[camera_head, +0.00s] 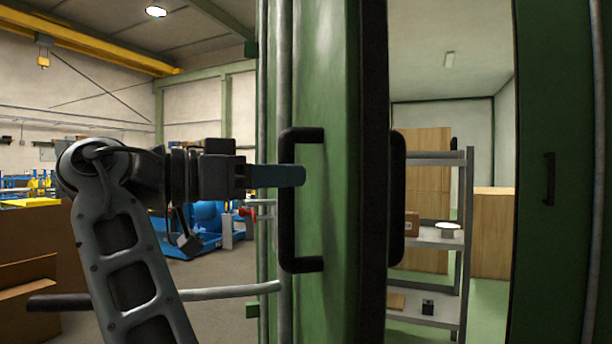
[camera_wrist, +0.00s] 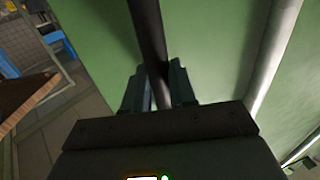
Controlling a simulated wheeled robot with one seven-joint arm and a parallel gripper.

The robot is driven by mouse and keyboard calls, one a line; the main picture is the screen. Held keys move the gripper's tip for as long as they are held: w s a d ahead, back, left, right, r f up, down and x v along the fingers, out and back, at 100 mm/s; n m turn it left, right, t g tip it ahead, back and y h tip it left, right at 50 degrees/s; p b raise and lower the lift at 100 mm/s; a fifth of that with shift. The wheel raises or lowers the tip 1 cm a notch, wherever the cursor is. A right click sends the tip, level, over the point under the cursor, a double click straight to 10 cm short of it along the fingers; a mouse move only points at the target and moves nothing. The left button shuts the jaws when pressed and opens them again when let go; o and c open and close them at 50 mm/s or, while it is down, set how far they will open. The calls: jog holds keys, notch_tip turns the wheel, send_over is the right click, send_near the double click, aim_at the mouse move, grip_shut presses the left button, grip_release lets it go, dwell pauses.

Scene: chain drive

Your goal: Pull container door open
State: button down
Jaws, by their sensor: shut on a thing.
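The green container door (camera_head: 335,100) stands swung out, with its edge toward me and the container's inside showing to its right. A black bar handle (camera_head: 288,225) is fixed upright on the door's face. My gripper (camera_head: 290,176) reaches in from the left and is shut on this handle about midway along it. In the wrist view the handle (camera_wrist: 146,28) runs down between the two fingers (camera_wrist: 160,88), with the green door face (camera_wrist: 210,40) behind it. A second black handle (camera_head: 397,195) shows on the other side of the door edge.
Inside the container a grey shelf rack (camera_head: 440,240) holds small items, beside wooden boxes (camera_head: 494,230). Another green door panel (camera_head: 550,100) with a small handle is at the right. Brown boards (camera_head: 40,250) stand at the lower left. A pale lever bar (camera_head: 230,291) crosses below my gripper.

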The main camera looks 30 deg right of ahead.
jog(key=shift+w+a+r, duration=0.1)
jog(key=shift+w+a, duration=0.25)
jog(key=shift+a, duration=0.05)
jog(key=c, duration=1)
grip_release()
jog(key=shift+w+a+b, duration=0.15)
jog(key=shift+a+b, duration=0.15)
jog(key=shift+a, duration=1.65)
jog(key=shift+w+a+b, duration=0.1)
jog(key=shift+a+b, duration=0.15)
jog(key=shift+a, duration=1.7)
